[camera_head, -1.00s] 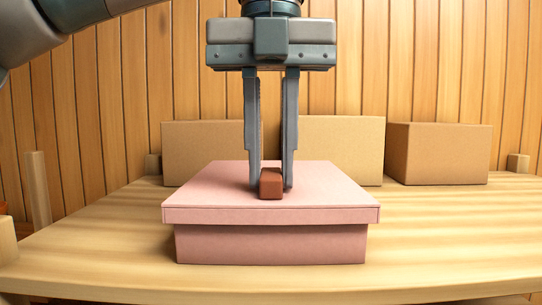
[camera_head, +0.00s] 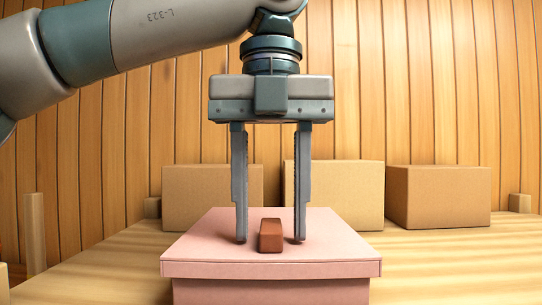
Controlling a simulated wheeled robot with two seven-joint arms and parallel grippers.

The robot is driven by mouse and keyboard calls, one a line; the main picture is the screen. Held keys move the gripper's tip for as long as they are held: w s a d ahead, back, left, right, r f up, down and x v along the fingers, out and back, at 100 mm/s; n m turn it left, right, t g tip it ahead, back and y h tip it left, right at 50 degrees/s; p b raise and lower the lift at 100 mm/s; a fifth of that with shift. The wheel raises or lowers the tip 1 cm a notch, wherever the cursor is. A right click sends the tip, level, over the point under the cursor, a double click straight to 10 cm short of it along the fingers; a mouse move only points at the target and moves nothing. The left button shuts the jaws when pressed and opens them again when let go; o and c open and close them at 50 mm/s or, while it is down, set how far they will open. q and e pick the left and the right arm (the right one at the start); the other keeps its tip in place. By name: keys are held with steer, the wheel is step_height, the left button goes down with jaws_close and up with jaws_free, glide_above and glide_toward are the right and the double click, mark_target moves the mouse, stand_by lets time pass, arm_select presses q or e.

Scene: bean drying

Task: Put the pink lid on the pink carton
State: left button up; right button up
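The pink carton (camera_head: 270,291) stands on the wooden table, its lower part cut off by the bottom edge of the view. The pink lid (camera_head: 205,245) sits flat on top of it, its rim overhanging the carton's walls. A reddish-brown block-shaped knob (camera_head: 271,236) rises from the middle of the lid. My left gripper (camera_head: 270,240) points straight down over the lid, its fingers apart on either side of the knob with a gap on each side. It holds nothing. My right gripper is not in view.
Behind the carton stand several cardboard boxes: one at left (camera_head: 205,198), one in the middle (camera_head: 345,190) and one at right (camera_head: 440,197). Wooden posts (camera_head: 35,232) stand at the table's edge before a slatted wall. The table is clear on both sides of the carton.

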arm_select(q)
steer(key=shift+r, duration=0.8)
step_height(320, 180, up, 4)
steer(key=shift+r, duration=0.1)
step_height(320, 180, up, 12)
steer(key=p, duration=0.7)
steer(key=shift+f, duration=0.2)
